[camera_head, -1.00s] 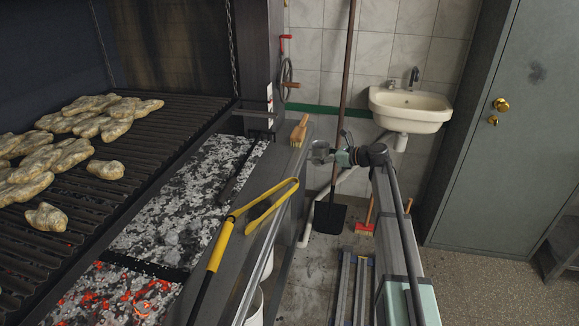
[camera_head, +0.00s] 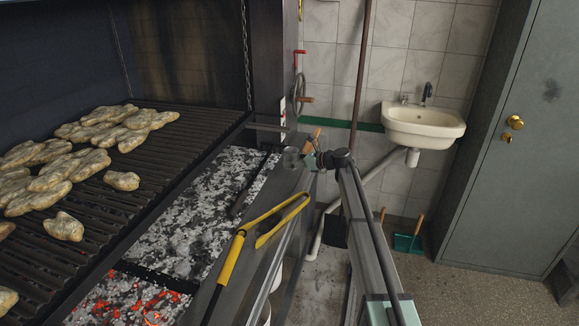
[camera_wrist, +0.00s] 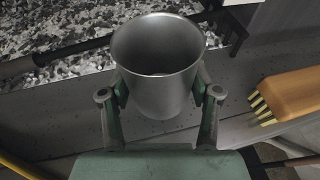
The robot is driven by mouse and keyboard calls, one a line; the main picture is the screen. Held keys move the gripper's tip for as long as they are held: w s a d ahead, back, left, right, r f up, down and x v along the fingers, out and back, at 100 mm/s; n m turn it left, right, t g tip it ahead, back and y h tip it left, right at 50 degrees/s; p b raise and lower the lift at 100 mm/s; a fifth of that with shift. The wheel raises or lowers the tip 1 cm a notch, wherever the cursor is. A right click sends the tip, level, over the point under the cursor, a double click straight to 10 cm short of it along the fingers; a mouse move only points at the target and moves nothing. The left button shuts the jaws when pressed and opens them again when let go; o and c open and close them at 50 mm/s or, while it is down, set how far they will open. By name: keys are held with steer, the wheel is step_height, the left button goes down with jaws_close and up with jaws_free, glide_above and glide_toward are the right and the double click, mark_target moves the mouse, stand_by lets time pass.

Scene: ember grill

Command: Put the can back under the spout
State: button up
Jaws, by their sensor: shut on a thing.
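The can (camera_wrist: 160,75) is a plain grey metal cup, open at the top, upright between the two fingers of my gripper (camera_wrist: 162,108) in the wrist view. The fingers are shut on its sides. In the head view the can (camera_head: 291,158) is small, at the end of my arm, over the front ledge beside the ash bed. My gripper (camera_head: 308,160) is just right of it there. I cannot clearly make out the spout in either view.
A wooden-handled brush (camera_wrist: 292,93) lies right of the can. Yellow tongs (camera_head: 262,228) lie on the ledge (camera_head: 240,270). A dark rod (camera_wrist: 70,50) crosses the ash bed (camera_head: 185,220). Food pieces (camera_head: 75,170) lie on the grill. A sink (camera_head: 423,123) hangs behind.

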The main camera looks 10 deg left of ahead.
steer(key=shift+w+a, duration=0.3)
steer(key=shift+a, duration=0.35)
steer(key=shift+f+p, duration=0.5)
steer(key=shift+f, duration=1.25)
steer(key=o, duration=1.2)
steer(key=shift+f, duration=0.15)
